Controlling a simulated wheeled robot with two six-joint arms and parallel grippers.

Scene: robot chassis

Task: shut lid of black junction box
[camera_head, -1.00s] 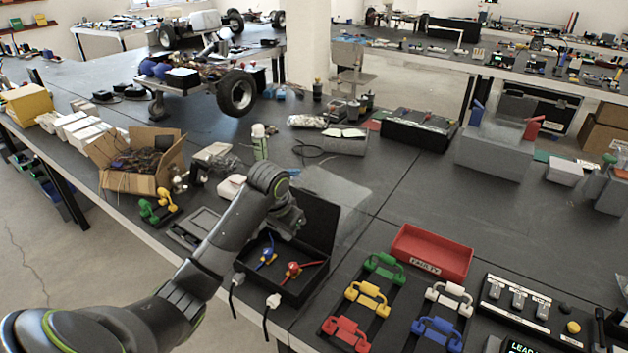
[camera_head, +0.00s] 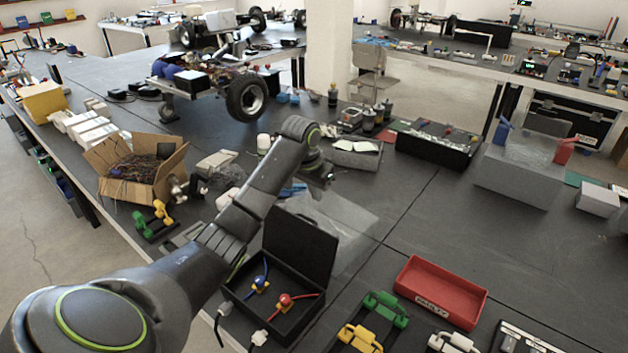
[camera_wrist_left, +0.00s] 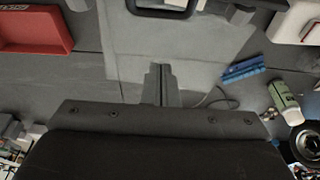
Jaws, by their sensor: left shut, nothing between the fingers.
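The black junction box (camera_head: 240,290) sits open near the table's front edge. Its lid (camera_head: 300,247) stands up at the back side. Inside are a blue valve-like part (camera_head: 259,283) and a red one (camera_head: 286,302), with cables at the front. My left gripper (camera_head: 322,182) is above and behind the raised lid, apart from it. In the left wrist view the left gripper (camera_wrist_left: 160,82) has its fingers together with nothing between them. The black frame edge at the top of that view (camera_wrist_left: 160,10) may be the lid's top. My right gripper is not in view.
A red tray (camera_head: 440,290) and coloured handles (camera_head: 385,309) lie to the right of the box. A clear sheet (camera_head: 345,225) lies behind it. The table at the right of the lid is mostly clear.

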